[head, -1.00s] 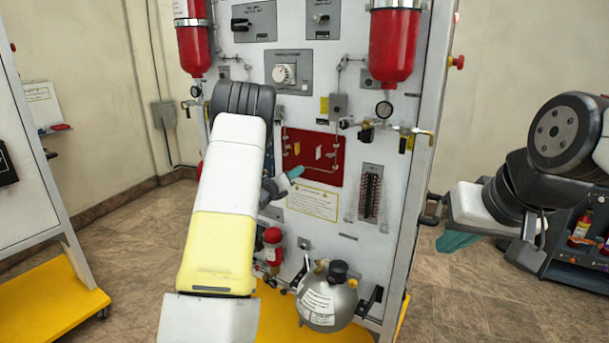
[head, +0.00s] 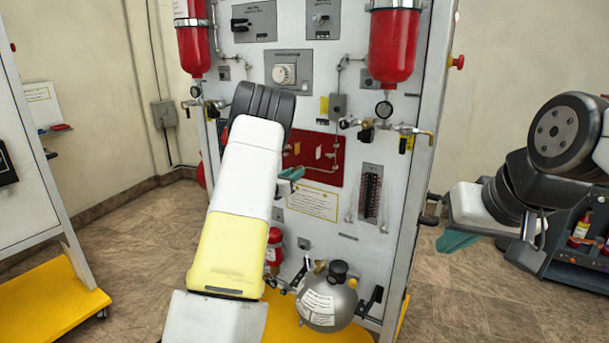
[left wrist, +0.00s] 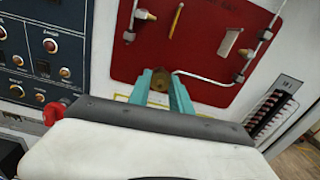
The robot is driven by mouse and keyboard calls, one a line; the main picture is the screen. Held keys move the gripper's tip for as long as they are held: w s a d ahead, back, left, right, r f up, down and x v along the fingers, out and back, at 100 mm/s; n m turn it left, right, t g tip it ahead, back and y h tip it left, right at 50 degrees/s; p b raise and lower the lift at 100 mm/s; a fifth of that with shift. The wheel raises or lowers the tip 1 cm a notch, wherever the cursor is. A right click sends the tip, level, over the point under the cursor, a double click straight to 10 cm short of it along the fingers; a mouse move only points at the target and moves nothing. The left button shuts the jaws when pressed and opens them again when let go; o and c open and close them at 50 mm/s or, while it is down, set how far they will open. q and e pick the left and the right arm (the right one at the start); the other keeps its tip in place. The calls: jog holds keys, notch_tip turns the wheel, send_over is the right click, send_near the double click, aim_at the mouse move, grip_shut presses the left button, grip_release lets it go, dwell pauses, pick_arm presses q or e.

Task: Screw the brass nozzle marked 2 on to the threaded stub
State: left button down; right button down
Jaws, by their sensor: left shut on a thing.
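My left gripper (head: 291,174) is in front of the lower part of the red panel (head: 325,152), partly hidden by my own arm. In the left wrist view its two teal fingers (left wrist: 161,90) are shut on a small brass piece (left wrist: 159,84), which I take for the nozzle; no mark on it is readable. The piece lies over the panel's lower edge in that view. I cannot tell whether it touches a stub. Brass fittings (left wrist: 145,14) on silver pipes show on the red panel. My right gripper (head: 457,241) is off to the right, away from the board, its opening unclear.
A grey gas bottle (head: 325,303) stands low on the board. Red cylinders (head: 394,45) hang at the top. A dark control panel (left wrist: 42,45) lies left in the wrist view. A slatted strip (head: 371,194) is right of the red panel.

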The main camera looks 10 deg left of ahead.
pick_arm(q)
jog(key=shift+f+m, duration=0.1)
jog(key=shift+m, duration=1.7)
jog(key=shift+m, duration=0.5)
jog(key=c, duration=1.2)
grip_release()
jog(key=shift+o, duration=0.2)
jog(key=s+n, duration=0.1)
jog(key=s+a+n, duration=0.1)
jog(key=s+n, duration=0.1)
jog(key=shift+s+a, duration=0.1)
jog(key=shift+s, duration=0.1)
